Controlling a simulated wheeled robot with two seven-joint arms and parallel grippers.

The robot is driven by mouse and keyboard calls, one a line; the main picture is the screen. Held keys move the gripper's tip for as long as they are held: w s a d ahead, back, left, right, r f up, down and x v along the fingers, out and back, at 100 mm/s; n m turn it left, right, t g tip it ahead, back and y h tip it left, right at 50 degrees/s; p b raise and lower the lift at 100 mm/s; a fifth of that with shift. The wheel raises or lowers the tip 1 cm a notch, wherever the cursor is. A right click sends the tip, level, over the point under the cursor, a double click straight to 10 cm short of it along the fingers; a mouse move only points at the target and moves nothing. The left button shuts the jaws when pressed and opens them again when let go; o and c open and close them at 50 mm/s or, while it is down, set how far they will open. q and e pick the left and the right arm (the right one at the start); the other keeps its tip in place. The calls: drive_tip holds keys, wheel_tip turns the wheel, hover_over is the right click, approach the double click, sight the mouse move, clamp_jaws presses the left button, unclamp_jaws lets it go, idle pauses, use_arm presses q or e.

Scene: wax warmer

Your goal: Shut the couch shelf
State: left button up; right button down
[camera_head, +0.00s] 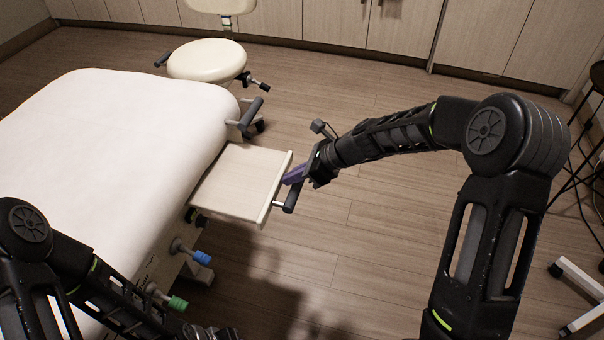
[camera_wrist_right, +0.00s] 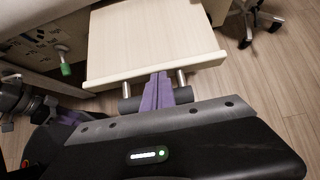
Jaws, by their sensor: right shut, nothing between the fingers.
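The couch shelf (camera_head: 232,182) is a pale wooden board sticking out from the end of the white couch (camera_head: 120,130). It has a raised front edge and a dark bar handle (camera_head: 292,196) on metal posts. My right gripper (camera_head: 291,177) is shut and empty, its purple fingers at the shelf's front edge by the handle. In the right wrist view the fingers (camera_wrist_right: 158,92) lie over the handle and point at the middle of the shelf's front panel (camera_wrist_right: 155,72). Whether they touch it I cannot tell.
A cream stool (camera_head: 207,60) stands behind the couch. Coloured knobs, one blue (camera_head: 182,247) and one green (camera_head: 176,303), stick out from the couch end below the shelf. Cabinets (camera_head: 330,25) line the back.

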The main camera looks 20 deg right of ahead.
drive_tip(key=shift+a+f, duration=0.1)
drive_tip(key=shift+a, duration=0.05)
drive_tip(key=p, duration=0.5)
approach(222, 167)
drive_tip(key=f, duration=0.4)
drive_tip(key=shift+s+f, duration=0.25)
drive_tip(key=w+a, duration=0.1)
drive_tip(key=w+a+p, duration=0.1)
drive_tip(key=a, duration=0.1)
drive_tip(key=shift+w+a+f, duration=0.15)
drive_tip(key=shift+w+a, duration=0.1)
drive_tip(key=shift+w, duration=0.05)
drive_tip(key=shift+w+a+f+p, duration=0.1)
drive_tip(key=shift+w+a+p, duration=0.2)
drive_tip(key=shift+a, duration=0.15)
drive_tip(key=shift+d, duration=0.1)
